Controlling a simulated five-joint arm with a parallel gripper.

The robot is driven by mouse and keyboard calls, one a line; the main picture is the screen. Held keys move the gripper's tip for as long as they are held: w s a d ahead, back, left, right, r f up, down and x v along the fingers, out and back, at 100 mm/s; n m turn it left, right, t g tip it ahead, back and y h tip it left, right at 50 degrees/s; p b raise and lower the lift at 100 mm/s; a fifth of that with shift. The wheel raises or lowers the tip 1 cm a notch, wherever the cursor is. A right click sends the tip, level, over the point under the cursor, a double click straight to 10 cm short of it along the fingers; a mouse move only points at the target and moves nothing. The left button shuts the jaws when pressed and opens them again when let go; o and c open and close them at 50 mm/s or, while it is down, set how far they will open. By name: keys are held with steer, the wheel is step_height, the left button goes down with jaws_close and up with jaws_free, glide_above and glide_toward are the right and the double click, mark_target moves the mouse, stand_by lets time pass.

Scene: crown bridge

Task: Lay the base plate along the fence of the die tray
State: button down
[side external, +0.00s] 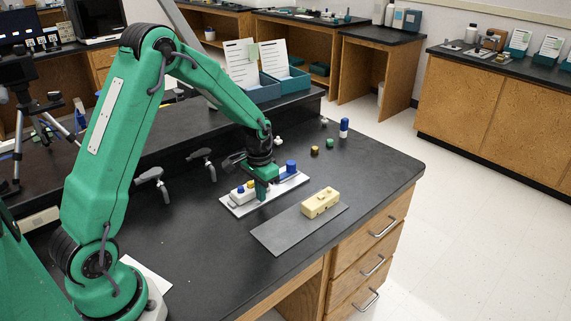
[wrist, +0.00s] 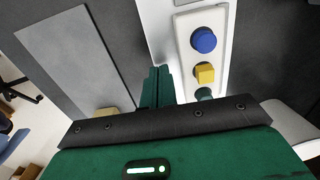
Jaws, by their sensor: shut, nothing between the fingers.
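The white die tray (side external: 236,208) lies flat on the black bench; it also shows in the wrist view (wrist: 158,34). A white rounded plate, seemingly the base plate (wrist: 218,22), sits on it with a blue round, a yellow square and a green piece on top; it also shows in the side view (side external: 237,197). A blue block (side external: 291,166) stands at the tray's far right end. I cannot make out the fence. My gripper (side external: 262,197) is shut and empty, low over the tray; its fingers (wrist: 158,86) show beside the white plate's long edge.
A grey mat (side external: 277,238) lies beside the tray with a beige block (side external: 320,203) on its far end. Small pieces, including a blue-and-white one (side external: 344,127), stand farther back. Two grey clamps (side external: 203,160) are on the left. The bench's front right is clear.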

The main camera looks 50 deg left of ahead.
steer(key=shift+r, duration=3)
steer(key=shift+r, duration=0.1)
steer(key=s+d+r+t, duration=0.1)
steer(key=s+d+r, duration=0.25)
steer(key=r, duration=0.25)
steer(key=s+d+r+t, duration=0.2)
steer(key=s+r, duration=0.3)
steer(key=r, duration=0.2)
steer(key=s+d+r+t, duration=0.1)
steer(key=s+d, duration=0.1)
steer(key=s, duration=0.4)
steer(key=s+d+r+t, duration=0.1)
steer(key=s+d+r, duration=0.1)
steer(key=s, duration=0.4)
steer(key=shift+s+d+r+t, duration=0.3)
steer(key=shift+d, duration=0.1)
